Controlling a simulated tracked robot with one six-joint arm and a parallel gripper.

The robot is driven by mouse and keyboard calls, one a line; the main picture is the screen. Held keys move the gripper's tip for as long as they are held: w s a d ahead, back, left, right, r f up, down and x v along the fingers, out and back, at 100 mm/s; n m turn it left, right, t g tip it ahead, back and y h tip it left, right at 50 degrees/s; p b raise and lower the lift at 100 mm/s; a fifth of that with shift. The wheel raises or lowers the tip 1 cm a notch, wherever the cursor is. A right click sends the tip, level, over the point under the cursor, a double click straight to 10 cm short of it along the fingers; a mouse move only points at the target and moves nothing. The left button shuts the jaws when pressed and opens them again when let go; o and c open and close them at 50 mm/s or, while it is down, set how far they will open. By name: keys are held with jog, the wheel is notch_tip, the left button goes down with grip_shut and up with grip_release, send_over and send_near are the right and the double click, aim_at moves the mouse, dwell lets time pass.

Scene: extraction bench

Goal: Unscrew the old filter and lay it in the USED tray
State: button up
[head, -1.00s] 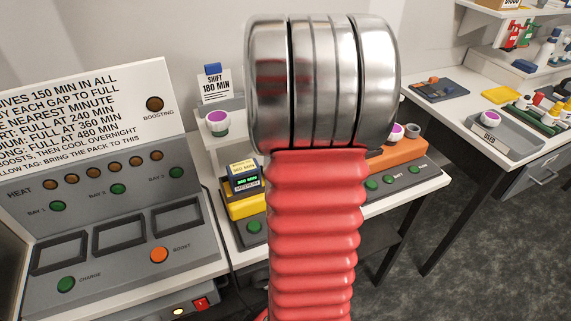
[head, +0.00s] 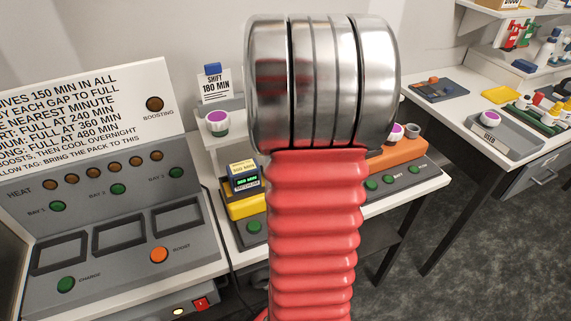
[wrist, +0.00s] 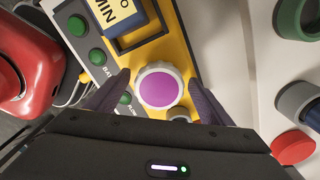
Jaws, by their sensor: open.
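In the wrist view a round filter (wrist: 160,88) with a purple top and white ribbed rim sits on the yellow unit (wrist: 178,50). My gripper (wrist: 158,80) is open, with one dark finger on each side of the filter. I cannot tell whether the fingers touch its rim. In the head view my red arm hides this filter and my gripper; part of the yellow unit (head: 245,207) shows to the left of the arm.
Another purple-topped filter (head: 397,130) is on the orange unit (head: 400,152), and a white, purple-topped one (head: 216,120) stands on the back shelf. The charging console (head: 120,235) is at left. A red cap (wrist: 293,148) lies at right in the wrist view. Open floor separates the benches.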

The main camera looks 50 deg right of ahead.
jog(key=shift+m, duration=1.2)
jog(key=shift+c, duration=0.3)
jog(key=c, duration=1.2)
jog(key=shift+o, duration=0.2)
jog(key=n, duration=0.6)
jog(key=shift+d+r+n, duration=0.1)
jog(key=shift+n, duration=0.3)
jog(key=n, duration=0.3)
jog(key=shift+n, duration=0.3)
jog(key=n, duration=0.3)
jog(key=shift+r+n, duration=0.1)
jog(key=shift+n, duration=0.2)
jog(key=n, duration=0.6)
jog(key=shift+w+n, duration=0.1)
jog(key=shift+n, duration=0.2)
jog(key=n, duration=0.6)
jog(key=shift+n, duration=0.4)
